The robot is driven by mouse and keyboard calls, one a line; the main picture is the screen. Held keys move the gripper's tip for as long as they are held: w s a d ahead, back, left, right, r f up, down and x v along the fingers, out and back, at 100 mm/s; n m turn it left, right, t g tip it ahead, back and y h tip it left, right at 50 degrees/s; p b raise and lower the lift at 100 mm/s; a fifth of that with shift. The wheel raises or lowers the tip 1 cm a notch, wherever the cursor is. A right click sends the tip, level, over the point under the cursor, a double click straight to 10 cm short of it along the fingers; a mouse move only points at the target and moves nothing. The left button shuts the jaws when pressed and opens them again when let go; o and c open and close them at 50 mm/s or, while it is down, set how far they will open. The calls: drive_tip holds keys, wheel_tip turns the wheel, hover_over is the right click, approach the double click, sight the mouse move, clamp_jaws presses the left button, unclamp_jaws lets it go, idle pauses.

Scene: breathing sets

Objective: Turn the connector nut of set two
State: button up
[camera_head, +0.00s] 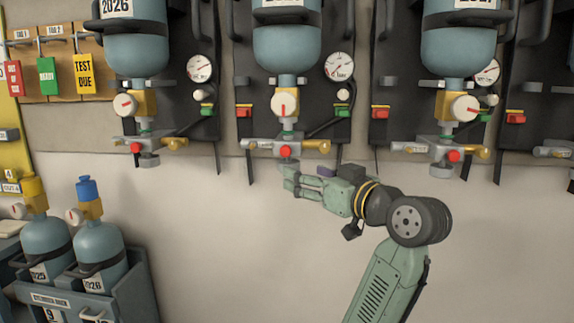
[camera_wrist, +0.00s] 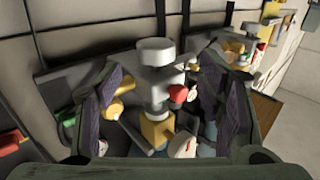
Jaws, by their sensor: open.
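The middle breathing set hangs on the wall with its blue-grey cylinder (camera_head: 287,45) upside down above a brass valve block (camera_head: 288,88). Below it is a grey fitting with a red button (camera_head: 284,151). In the wrist view the grey round connector nut (camera_wrist: 155,50) shows between my two open fingers (camera_wrist: 158,80) with purple pads. The red button (camera_wrist: 178,94) and the brass block (camera_wrist: 157,130) show behind it. I cannot tell whether a finger touches the nut.
Similar sets hang left (camera_head: 137,45) and right (camera_head: 457,55), each with a nut at the bottom. Gauges (camera_head: 339,67) and hoses sit beside them. A cylinder rack (camera_head: 60,297) stands lower left. The wall below the sets is clear.

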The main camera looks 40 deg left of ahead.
sight(288, 162)
drive_tip(key=p+x, duration=0.2)
drive_tip(key=x, duration=0.5)
drive_tip(key=shift+w+a, duration=0.1)
drive_tip(key=shift+a, duration=0.15)
drive_tip(key=shift+w+a, duration=0.2)
drive_tip(key=shift+a, duration=0.3)
drive_tip(key=shift+c, duration=0.4)
drive_tip(key=shift+f, duration=0.1)
drive_tip(key=c, duration=1.1)
